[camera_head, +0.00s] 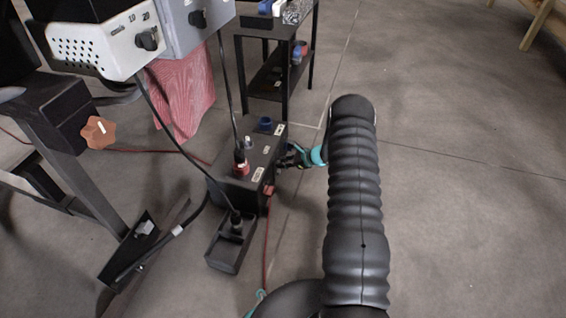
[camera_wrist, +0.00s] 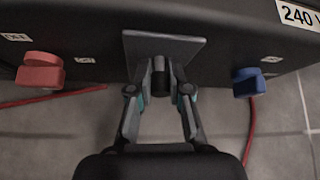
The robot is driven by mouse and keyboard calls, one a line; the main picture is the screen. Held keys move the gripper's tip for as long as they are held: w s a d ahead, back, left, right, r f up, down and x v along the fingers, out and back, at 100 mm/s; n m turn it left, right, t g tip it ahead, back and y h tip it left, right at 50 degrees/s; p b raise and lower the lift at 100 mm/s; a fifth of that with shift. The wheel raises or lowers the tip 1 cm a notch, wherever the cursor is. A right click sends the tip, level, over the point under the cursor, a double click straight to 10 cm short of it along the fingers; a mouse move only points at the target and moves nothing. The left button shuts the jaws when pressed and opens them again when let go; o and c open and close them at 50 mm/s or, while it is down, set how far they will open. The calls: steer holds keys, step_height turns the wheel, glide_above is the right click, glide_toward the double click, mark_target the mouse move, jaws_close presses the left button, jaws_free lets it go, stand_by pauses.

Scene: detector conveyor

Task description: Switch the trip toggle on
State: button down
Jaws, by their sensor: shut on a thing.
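The dark box (camera_head: 245,178) stands low on the floor, and its side face fills the top of the wrist view (camera_wrist: 225,45). A grey square plate (camera_wrist: 190,45) sits in the middle of that face. A short dark stub, seemingly the toggle (camera_wrist: 161,83), shows in front of the plate between my fingertips. My gripper (camera_wrist: 161,76) is closed in on this stub from both sides. Which way the toggle is set cannot be told. In the head view my gripper (camera_head: 288,158) meets the box's right side, and the toggle is hidden.
A red plug (camera_wrist: 40,73) and a blue plug (camera_wrist: 249,82) flank the plate. Cables run to the box from grey control units (camera_head: 120,45) at upper left. A black tray (camera_head: 226,252) adjoins the box. A shelf (camera_head: 275,85) stands behind.

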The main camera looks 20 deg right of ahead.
steer(key=shift+a+r+g+h+p, duration=0.1)
steer(key=shift+r+g+h+p, duration=0.1)
steer(key=shift+g+h+p, duration=0.35)
steer(key=shift+a+r+g+h+p, duration=0.1)
steer(key=shift+r+g+h+p, duration=0.2)
steer(key=shift+h, duration=0.35)
steer(key=shift+f, duration=0.15)
steer(key=c, duration=1.1)
jaws_free()
steer(key=shift+w, duration=0.1)
steer(key=shift+d, duration=0.1)
steer(key=v, duration=1.2)
steer(key=shift+w+a+n, duration=0.1)
steer(key=shift+a+n, duration=0.15)
steer(key=shift+n, duration=0.05)
